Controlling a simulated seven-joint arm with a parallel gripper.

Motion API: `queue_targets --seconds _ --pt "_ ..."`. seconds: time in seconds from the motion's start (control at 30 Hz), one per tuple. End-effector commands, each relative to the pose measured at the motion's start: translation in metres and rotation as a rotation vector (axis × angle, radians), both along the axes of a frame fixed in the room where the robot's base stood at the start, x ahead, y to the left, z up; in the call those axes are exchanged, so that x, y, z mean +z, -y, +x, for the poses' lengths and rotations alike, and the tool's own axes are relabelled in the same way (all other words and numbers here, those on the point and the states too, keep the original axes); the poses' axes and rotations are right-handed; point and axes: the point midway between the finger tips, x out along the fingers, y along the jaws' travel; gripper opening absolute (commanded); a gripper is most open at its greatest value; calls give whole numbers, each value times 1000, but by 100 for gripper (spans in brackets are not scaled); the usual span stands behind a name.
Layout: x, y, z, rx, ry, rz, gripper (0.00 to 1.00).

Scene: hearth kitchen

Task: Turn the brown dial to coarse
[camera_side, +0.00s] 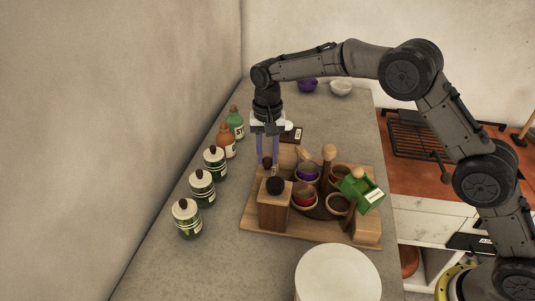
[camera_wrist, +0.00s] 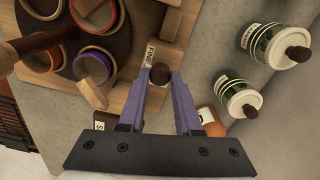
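A small dark brown round knob, which looks like the brown dial (camera_wrist: 160,73), is beside a white label reading FINE (camera_wrist: 150,51). In the wrist view my gripper's fingertips (camera_wrist: 160,76) flank the knob, with seemingly narrow gaps. I cannot read a coarse label or the dial's setting.
A wooden board (camera_side: 258,224) carries a round rack of coloured cups (camera_side: 304,196) and a green box (camera_side: 360,193). Several labelled jars (camera_side: 202,189) line the wall at left. A white round lid or stool (camera_side: 338,275) stands in front.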

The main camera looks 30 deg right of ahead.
Motion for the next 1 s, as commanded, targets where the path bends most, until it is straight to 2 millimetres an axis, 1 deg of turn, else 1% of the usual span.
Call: queue_targets --seconds 0.03,0.1,0.37,0.57,0.77,1.0 --pt "0 0 0 0 0 0 9" --pt "0 0 0 0 0 0 0" --pt "1 0 0 6 1 -1 0" --pt "1 0 0 58 1 0 0" --pt "1 0 0 184 1 0 0" --pt "1 0 0 404 2 0 0"
